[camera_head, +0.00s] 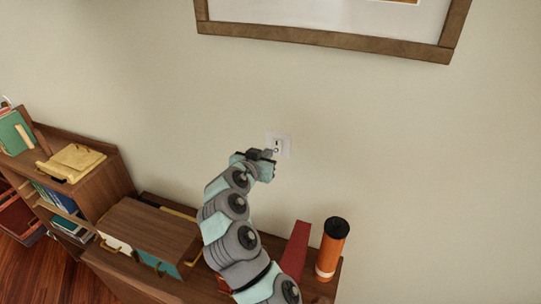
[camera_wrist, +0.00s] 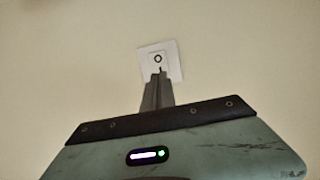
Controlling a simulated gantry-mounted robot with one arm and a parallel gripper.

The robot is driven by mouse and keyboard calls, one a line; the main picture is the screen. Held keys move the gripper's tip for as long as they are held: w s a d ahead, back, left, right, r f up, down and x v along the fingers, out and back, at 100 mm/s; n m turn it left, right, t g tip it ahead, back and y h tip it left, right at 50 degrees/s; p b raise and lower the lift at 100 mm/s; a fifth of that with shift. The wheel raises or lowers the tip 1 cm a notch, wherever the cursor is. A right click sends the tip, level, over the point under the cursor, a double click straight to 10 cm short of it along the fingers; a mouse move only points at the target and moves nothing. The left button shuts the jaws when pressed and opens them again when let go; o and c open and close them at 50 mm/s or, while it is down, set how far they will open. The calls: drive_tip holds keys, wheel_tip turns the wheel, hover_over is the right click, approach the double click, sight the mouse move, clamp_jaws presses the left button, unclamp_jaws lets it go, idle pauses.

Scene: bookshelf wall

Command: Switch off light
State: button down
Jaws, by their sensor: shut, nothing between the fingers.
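A white light switch (camera_head: 286,143) is set on the beige wall, above the shelf unit. In the head view my gripper (camera_head: 270,153) is in front of its left and lower part. In the wrist view the switch plate (camera_wrist: 174,61) shows a small rocker with a dark ring mark. My gripper (camera_wrist: 159,77) is shut and empty there, its fingertips overlapping the lower part of the rocker. I cannot tell whether the fingertips touch it. The lower part of the plate is partly hidden by the fingers.
Below the switch, an orange cylinder with a black top (camera_head: 333,248) and a red book (camera_head: 295,250) stand on the wooden shelf at right. A wooden box (camera_head: 150,235) lies at left. A framed picture (camera_head: 320,38) hangs above. The wall around the switch is clear.

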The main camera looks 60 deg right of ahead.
drive_tip(key=b+v, duration=0.1)
drive_tip(key=v, duration=0.7)
drive_tip(key=shift+r+b, duration=0.2)
drive_tip(key=shift+b, duration=0.2)
drive_tip(key=shift+d, duration=0.1)
